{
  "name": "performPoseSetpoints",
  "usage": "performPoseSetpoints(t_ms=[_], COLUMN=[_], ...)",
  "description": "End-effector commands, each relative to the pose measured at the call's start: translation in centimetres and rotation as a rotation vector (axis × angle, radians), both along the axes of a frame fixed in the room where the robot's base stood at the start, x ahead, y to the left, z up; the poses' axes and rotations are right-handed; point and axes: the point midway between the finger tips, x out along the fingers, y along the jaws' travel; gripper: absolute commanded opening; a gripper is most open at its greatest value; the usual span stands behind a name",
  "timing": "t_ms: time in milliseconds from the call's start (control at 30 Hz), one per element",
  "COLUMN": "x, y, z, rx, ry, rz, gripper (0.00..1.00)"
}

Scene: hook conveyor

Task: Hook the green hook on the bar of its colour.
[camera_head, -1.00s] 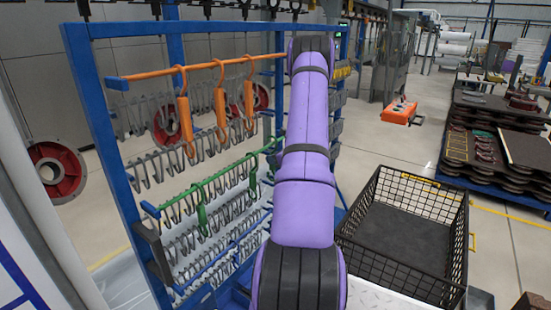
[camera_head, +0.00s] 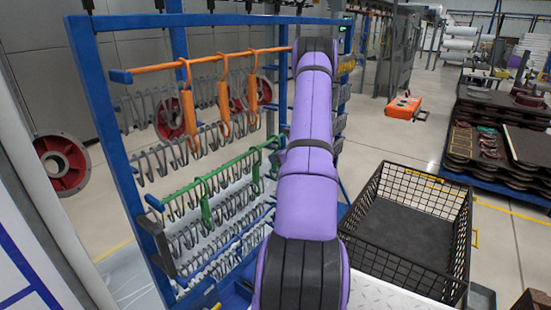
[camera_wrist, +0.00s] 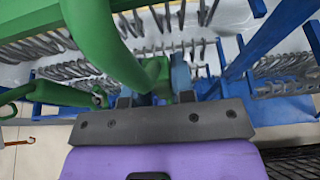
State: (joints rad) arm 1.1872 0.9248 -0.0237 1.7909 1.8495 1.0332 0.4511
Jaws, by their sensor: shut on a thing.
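The green bar (camera_head: 232,164) runs across the blue rack in the head view, below the orange bar. Two green hooks hang on it, one nearer the left (camera_head: 205,206) and one nearer the right (camera_head: 256,172). My gripper is hidden behind my purple arm in the head view. In the wrist view my gripper (camera_wrist: 155,88) is shut on a green hook (camera_wrist: 106,42), whose thick curved rod rises up and left close to the camera. More green parts show behind it at left. I cannot tell whether the held hook touches the bar.
An orange bar (camera_head: 205,60) with three orange hooks (camera_head: 188,118) is above. Rows of grey hooks (camera_head: 165,157) fill the blue rack (camera_head: 100,110). A black wire basket (camera_head: 452,240) stands to the right of my arm. Open floor lies beyond it.

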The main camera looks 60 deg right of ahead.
Motion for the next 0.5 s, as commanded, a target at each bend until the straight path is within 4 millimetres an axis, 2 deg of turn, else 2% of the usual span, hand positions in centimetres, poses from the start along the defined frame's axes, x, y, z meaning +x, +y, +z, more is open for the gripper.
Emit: performPoseSetpoints(t_ms=[33, 133, 500], x=[0.01, 0.01, -0.49], y=[0.0, 0.0, 0.0], z=[0.02, 0.02, 0.2], rx=[0.0, 0.0, 0.0], ry=[0.0, 0.0, 0.0], rz=[0.0, 0.0, -0.001], gripper=[0.3, 0.53, 0.53])
